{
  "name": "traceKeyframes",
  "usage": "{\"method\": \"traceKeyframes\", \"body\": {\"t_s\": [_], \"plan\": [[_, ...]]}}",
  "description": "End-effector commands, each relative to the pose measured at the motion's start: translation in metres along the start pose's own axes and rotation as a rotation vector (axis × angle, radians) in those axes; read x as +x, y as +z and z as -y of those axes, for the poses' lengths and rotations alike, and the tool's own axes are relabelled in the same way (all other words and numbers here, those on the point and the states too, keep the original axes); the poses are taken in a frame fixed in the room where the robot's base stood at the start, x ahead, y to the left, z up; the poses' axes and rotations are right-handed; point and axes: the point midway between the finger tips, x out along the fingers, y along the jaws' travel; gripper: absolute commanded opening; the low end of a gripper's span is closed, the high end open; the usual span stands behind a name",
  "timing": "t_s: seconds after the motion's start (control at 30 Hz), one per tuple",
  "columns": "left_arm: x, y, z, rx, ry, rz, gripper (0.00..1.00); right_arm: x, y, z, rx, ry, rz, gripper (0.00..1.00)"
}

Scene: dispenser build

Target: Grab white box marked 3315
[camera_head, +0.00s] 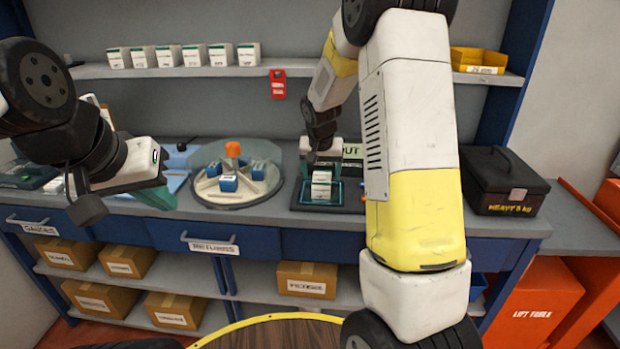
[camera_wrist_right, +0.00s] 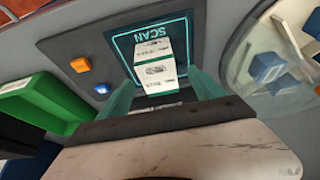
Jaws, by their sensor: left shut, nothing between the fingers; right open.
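A white box (camera_head: 321,186) with a green stripe stands on the dark scan pad (camera_head: 298,200); it also shows in the right wrist view (camera_wrist_right: 155,66). Its printing is too small and blurred to read as 3315. My right gripper (camera_head: 321,192) is open above the pad. In the right wrist view its teal fingers (camera_wrist_right: 163,90) are on either side of the box's near end, with the box between them and gaps visible. My left gripper (camera_head: 158,197) is shut and empty over the left of the counter. Several similar white boxes (camera_head: 192,56) stand on the upper shelf, their numbers unreadable.
A round clear-rimmed turntable (camera_head: 262,194) with blue-and-white pieces stands left of the pad. A black heavy box (camera_head: 503,182) is at right. In the right wrist view, orange (camera_wrist_right: 80,64) and blue (camera_wrist_right: 102,88) buttons and a green bin (camera_wrist_right: 40,102) are near the pad.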

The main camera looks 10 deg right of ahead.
Motion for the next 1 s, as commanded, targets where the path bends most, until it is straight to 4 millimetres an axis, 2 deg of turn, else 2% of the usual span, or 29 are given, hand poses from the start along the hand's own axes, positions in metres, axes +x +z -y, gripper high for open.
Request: {"method": "traceKeyframes", "body": {"t_s": [0.2, 0.33, 0.53, 0.9, 0.93, 1.0], "plan": [[0.0, 0.0, 0.0, 0.0, 0.0, 0.0, 0.0, 0.033, 0.002, -0.002, 0.0, 0.001, 0.003, 0.76], [0.0, 0.0, 0.0, 0.0, 0.0, 0.0, 0.0, 0.04, 0.002, -0.001, 0.0, 0.0, 0.002, 0.76], [0.0, 0.0, 0.0, 0.0, 0.0, 0.0, 0.0, 0.041, 0.002, -0.001, 0.0, 0.0, 0.001, 0.76], [0.0, 0.0, 0.0, 0.0, 0.0, 0.0, 0.0, 0.04, 0.002, -0.001, 0.0, 0.0, 0.001, 0.04], [0.0, 0.0, 0.0, 0.0, 0.0, 0.0, 0.0, 0.04, 0.002, -0.001, 0.0, 0.0, 0.001, 0.0], [0.0, 0.0, 0.0, 0.0, 0.0, 0.0, 0.0, 0.04, 0.001, -0.001, 0.0, -0.001, 0.0, 0.0]]}}
